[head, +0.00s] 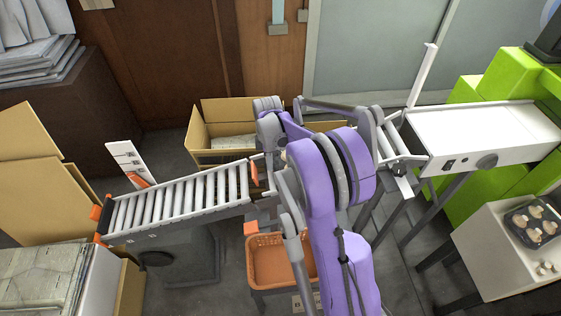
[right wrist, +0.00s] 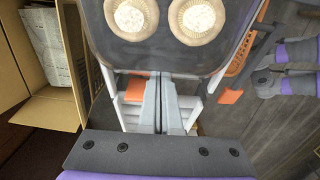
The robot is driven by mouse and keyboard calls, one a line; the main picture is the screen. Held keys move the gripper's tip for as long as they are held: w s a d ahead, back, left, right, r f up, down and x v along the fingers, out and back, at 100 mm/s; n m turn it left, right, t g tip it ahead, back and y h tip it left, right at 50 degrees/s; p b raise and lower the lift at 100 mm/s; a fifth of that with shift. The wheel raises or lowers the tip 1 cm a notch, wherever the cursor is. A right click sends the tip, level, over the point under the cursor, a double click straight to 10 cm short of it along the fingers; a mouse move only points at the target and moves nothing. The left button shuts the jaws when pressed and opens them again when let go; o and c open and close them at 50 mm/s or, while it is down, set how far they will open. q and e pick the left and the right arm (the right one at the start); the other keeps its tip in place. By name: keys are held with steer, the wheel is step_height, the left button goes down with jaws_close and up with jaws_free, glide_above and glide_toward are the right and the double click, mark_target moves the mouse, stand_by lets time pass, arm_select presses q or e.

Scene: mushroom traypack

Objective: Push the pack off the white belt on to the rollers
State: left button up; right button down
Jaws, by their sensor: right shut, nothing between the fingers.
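The pack (right wrist: 166,60), a dark tray with pale round mushrooms, fills the top of the right wrist view, cut off by its edge. My right gripper (right wrist: 162,82) is shut and empty, its fingertips at the pack's near edge; I cannot tell whether they touch. In the head view my purple arm hides the pack and the gripper tips. The white belt (head: 470,125) is at the right on its machine. The rollers (head: 180,195) are at the left, and the stretch between is partly hidden by my arm. My left gripper is not in view.
A cardboard box (head: 195,132) stands behind the line and an orange crate (head: 256,262) in front. Another mushroom tray (head: 513,228) is on a white table (head: 490,240) at the lower right. Green blocks (head: 512,80) stand by the belt. The left rollers look empty.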

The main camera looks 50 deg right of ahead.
step_height(320, 180, up, 9)
steer(key=w+a+p, duration=0.1)
steer(key=w+a, duration=0.7)
steer(key=f, duration=0.9)
steer(key=shift+s+f, duration=0.3)
steer(key=shift+f, duration=0.05)
steer(key=shift+s+d+r, duration=0.15)
steer(key=shift+s+d, duration=0.75)
steer(key=shift+d, duration=0.1)
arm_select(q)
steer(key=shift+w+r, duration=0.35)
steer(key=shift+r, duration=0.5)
arm_select(e)
steer(key=shift+s+d, duration=0.45)
steer(key=shift+d, duration=0.05)
steer(key=shift+s+d, duration=0.1)
steer(key=s+d+b, duration=0.1)
steer(key=s+d, duration=0.2)
steer(key=d, duration=0.1)
steer(key=s+d, duration=0.4)
steer(key=shift+s+d+b, duration=0.15)
steer(key=shift+s+b, duration=0.05)
steer(key=shift+b, duration=0.15)
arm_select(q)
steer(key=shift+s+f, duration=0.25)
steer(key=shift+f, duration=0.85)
